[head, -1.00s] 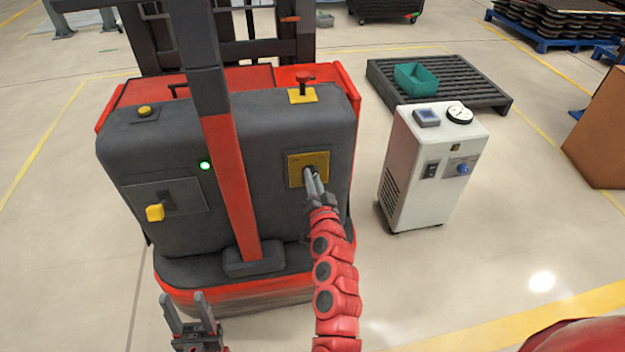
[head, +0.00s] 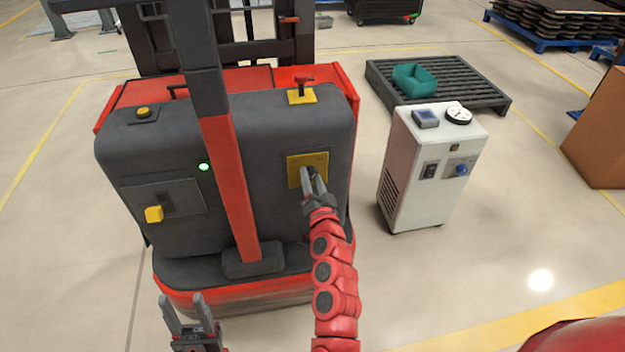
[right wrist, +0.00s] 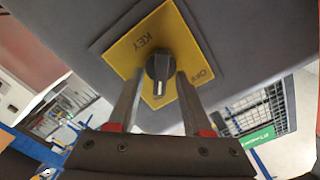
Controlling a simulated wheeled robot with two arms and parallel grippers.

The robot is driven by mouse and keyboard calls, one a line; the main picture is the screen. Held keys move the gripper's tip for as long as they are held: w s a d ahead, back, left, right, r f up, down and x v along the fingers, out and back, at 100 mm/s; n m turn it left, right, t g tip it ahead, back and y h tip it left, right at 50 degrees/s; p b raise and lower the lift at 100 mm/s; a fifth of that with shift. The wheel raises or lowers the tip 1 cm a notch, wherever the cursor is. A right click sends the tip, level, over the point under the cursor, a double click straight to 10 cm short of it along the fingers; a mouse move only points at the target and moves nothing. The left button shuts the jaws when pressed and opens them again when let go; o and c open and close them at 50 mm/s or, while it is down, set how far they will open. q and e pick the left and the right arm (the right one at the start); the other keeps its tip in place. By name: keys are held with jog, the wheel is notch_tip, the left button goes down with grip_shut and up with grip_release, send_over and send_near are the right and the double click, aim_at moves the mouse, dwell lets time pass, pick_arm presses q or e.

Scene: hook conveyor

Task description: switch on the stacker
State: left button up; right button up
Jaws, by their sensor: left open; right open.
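The stacker (head: 130,160) is a red truck with a dark grey cover, filling the left half of the head view. On its right panel is a yellow key plate (head: 294,166), marked "KEY" and "OFF" in the right wrist view. A black key switch knob (right wrist: 159,66) sits on it, its white mark pointing down in that picture. My right gripper (head: 314,182) is open, its fingers on either side of the knob and apart from it. My left gripper (head: 182,302) is open and empty, low in front of the stacker. A green lamp (head: 204,167) glows on the cover.
The cover also has a yellow lever (head: 154,214), a yellow button (head: 144,112) and a red knob (head: 301,83) on a yellow base. A white cabinet (head: 425,175) stands to the right. A teal bin (head: 415,79) lies on a dark pallet (head: 465,85) behind. Floor at right front is clear.

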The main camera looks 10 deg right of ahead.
jog(key=s+p, duration=0.1)
jog(key=s, duration=1.6)
jog(key=shift+s+d, duration=0.2)
jog(key=shift+d, duration=0.15)
